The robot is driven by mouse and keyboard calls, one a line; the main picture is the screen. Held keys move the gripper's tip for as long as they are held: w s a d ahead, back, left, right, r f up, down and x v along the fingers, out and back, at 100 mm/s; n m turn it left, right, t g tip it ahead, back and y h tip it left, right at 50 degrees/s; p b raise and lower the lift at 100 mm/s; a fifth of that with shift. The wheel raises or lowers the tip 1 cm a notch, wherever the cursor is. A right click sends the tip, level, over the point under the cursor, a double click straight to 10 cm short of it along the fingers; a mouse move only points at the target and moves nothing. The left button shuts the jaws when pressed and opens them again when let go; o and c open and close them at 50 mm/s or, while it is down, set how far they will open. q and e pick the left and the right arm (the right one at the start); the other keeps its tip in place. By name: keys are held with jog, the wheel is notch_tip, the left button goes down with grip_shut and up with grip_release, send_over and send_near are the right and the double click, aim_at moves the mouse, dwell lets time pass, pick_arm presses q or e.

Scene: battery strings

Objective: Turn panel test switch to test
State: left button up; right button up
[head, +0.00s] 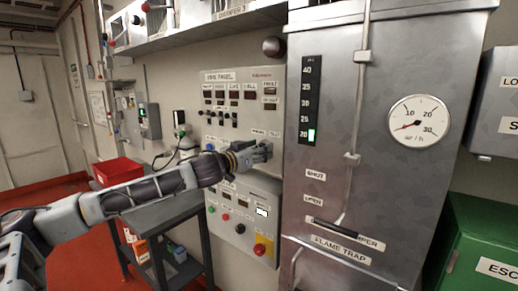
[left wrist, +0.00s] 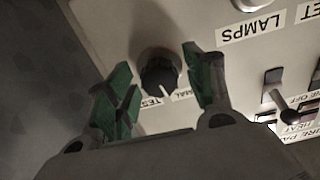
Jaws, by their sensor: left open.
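The panel test switch is a black rotary knob (left wrist: 160,72) on the grey fire panel (left wrist: 125,30). In the left wrist view its white pointer line points down and slightly right, between a "TEST" label (left wrist: 151,102) and a partly hidden label ending in "MAL" (left wrist: 182,93). My left gripper (left wrist: 157,65) is open, with its green-padded fingers on either side of the knob; I cannot tell whether they touch it. In the head view my left gripper (head: 264,150) is at the right side of the panel (head: 243,78) and hides the knob. My right gripper is not in view.
A toggle switch (left wrist: 284,106) and a "LAMPS" label (left wrist: 250,27) are right of the knob in the left wrist view. A steel cabinet (head: 345,130) stands close to the right of the panel. A lower panel with a red button (head: 259,249) and a dark table (head: 170,212) are below my arm.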

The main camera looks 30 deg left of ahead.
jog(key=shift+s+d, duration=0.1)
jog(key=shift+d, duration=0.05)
pick_arm(q)
jog(key=c, duration=1)
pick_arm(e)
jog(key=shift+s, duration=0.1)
